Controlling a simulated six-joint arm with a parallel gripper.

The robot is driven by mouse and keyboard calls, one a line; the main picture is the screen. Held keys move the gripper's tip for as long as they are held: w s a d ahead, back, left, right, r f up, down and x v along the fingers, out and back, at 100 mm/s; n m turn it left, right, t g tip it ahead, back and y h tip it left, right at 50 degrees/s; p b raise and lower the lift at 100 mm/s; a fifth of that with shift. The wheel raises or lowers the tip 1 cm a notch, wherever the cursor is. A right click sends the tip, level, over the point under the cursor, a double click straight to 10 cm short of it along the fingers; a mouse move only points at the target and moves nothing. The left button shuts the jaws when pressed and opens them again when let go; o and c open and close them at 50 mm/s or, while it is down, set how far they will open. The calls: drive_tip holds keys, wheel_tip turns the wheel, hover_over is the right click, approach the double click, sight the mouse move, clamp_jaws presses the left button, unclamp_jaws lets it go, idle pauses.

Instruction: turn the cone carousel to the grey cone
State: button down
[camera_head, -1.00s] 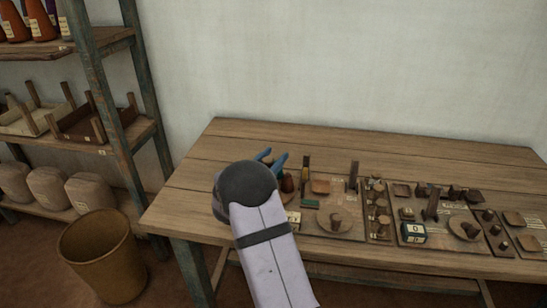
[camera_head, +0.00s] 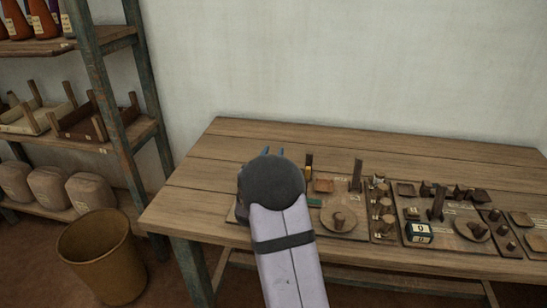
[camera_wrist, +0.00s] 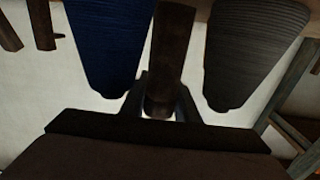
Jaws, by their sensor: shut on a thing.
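In the wrist view, my gripper (camera_wrist: 161,98) is shut on a dark brown upright peg (camera_wrist: 169,42), with one finger on each side of it. The peg looks like part of the cone carousel, most of which is hidden. A grey ribbed cone (camera_wrist: 253,45) is close on the right of the peg. A dark blue cone (camera_wrist: 108,42) is close on the left.
The wooden table (camera_head: 205,170) carries boards with round knobs (camera_head: 339,222), wooden blocks and a small blue counter box (camera_head: 418,233) to the right of my arm. A basket (camera_head: 101,258) stands on the floor at left, by a shelf (camera_head: 125,130). The table's back strip is clear.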

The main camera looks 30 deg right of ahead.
drive_tip(key=c, duration=1.4)
unclamp_jaws()
drive_tip(key=shift+o, duration=0.2)
drive_tip(key=shift+s+a, duration=0.1)
drive_tip(key=shift+b+v, duration=0.65)
drive_tip(key=shift+v, duration=2.9)
